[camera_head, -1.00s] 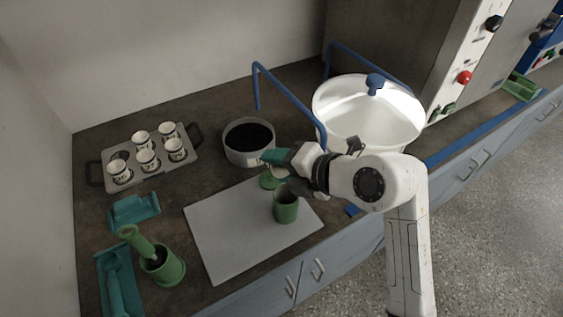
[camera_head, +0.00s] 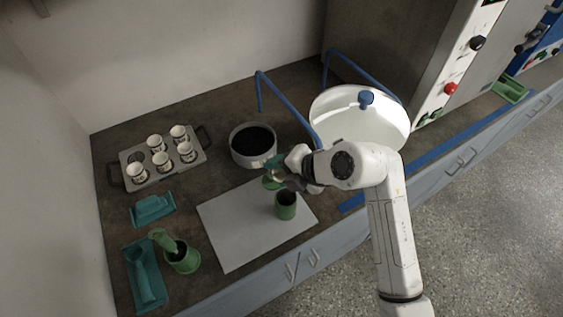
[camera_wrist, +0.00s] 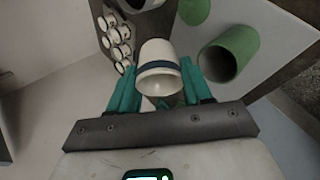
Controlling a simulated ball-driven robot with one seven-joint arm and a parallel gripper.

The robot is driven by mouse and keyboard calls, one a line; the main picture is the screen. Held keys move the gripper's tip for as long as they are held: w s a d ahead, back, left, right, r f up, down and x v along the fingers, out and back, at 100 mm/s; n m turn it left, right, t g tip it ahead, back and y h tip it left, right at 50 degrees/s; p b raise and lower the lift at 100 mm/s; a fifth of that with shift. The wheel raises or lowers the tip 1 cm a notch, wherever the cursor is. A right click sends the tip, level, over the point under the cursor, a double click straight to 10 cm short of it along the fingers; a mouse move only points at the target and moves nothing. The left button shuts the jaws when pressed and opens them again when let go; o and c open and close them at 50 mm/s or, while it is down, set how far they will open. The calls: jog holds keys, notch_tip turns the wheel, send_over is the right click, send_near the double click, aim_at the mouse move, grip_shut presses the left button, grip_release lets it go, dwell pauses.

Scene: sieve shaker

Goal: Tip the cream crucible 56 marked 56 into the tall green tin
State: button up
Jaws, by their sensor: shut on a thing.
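My gripper (camera_wrist: 160,90) is shut on a cream crucible (camera_wrist: 158,65), with its teal fingers on either side. The crucible has a dark band around it; its number cannot be read here. The tall green tin (camera_wrist: 230,52) stands open, just right of the crucible and apart from it in the wrist view. In the head view the tin (camera_head: 286,207) stands upright on a pale board (camera_head: 238,238), and my gripper (camera_head: 279,173) is above and slightly left of it. The crucible is hard to make out there.
A low green dish (camera_wrist: 194,10) is beside the tin. A tray (camera_head: 134,187) with several marked crucibles stands at the left. A dark-filled round pan (camera_head: 236,155) and a large white bowl (camera_head: 350,110) are behind. A green mortar (camera_head: 184,262) with pestle stands front left.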

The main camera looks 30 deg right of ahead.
jog(key=shift+r+g+p, duration=0.4)
jog(key=shift+g+p, duration=0.1)
jog(key=shift+p, duration=1.25)
jog(key=shift+f+p, duration=0.25)
jog(key=shift+p, duration=0.1)
jog(key=shift+w, duration=0.1)
jog(key=g+p, duration=0.1)
jog(key=p, duration=0.2)
jog(key=shift+r, duration=0.4)
jog(key=shift+w+f+g, duration=0.1)
jog(key=shift+g, duration=0.3)
jog(key=m+g, duration=0.1)
jog(key=g, duration=0.1)
jog(key=shift+w+g, duration=0.1)
jog(key=shift+g, duration=0.2)
jog(key=shift+g, duration=0.4)
